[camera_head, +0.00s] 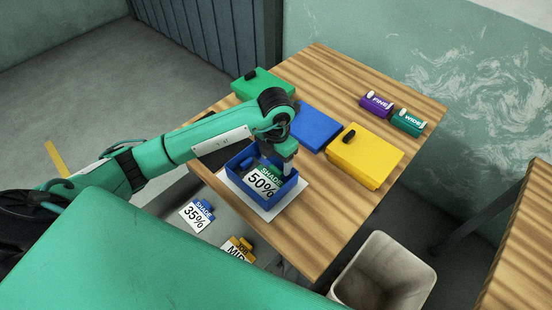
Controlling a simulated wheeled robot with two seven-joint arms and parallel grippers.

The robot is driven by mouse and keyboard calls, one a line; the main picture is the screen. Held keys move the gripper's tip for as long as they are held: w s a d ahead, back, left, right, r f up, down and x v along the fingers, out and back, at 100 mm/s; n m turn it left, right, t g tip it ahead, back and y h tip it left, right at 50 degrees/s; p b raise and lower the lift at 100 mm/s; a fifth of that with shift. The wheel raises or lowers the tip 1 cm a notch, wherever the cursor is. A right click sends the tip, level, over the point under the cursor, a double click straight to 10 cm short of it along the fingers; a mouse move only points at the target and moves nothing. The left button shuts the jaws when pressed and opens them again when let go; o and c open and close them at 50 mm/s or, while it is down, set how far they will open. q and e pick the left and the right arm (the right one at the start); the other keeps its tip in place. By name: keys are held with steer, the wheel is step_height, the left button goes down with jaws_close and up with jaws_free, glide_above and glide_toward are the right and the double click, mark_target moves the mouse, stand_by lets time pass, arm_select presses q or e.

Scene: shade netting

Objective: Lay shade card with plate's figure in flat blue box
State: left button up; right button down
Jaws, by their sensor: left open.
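A blue open box (287,191) stands on a white sheet (267,214) near the table's left edge. A white card reading 50% (261,182), with a green SHADE tab, lies inside it, seemingly tilted. My left gripper (274,160) is open, pointing down at the box's back part, close to the card; I cannot tell whether it touches. A white card reading 35% (195,216), with a blue SHADE tab, lies lower left of the table. A flat blue piece (319,129) lies at mid-table; I cannot tell whether it is a lid. I see no plate with a figure. My right gripper is not in view.
A green box (262,84) and a yellow box (366,158) stand on the wooden table (330,220). Purple FINE (377,105) and teal WIDE (408,123) rolls lie far right. An orange-tabbed card (238,249) lies near the front. A pale bin (384,272) stands below the table.

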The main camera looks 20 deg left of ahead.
arm_select(q)
step_height(320, 180, up, 12)
steer(key=b, duration=0.2)
steer(key=shift+f, duration=0.15)
stand_by(0.5)
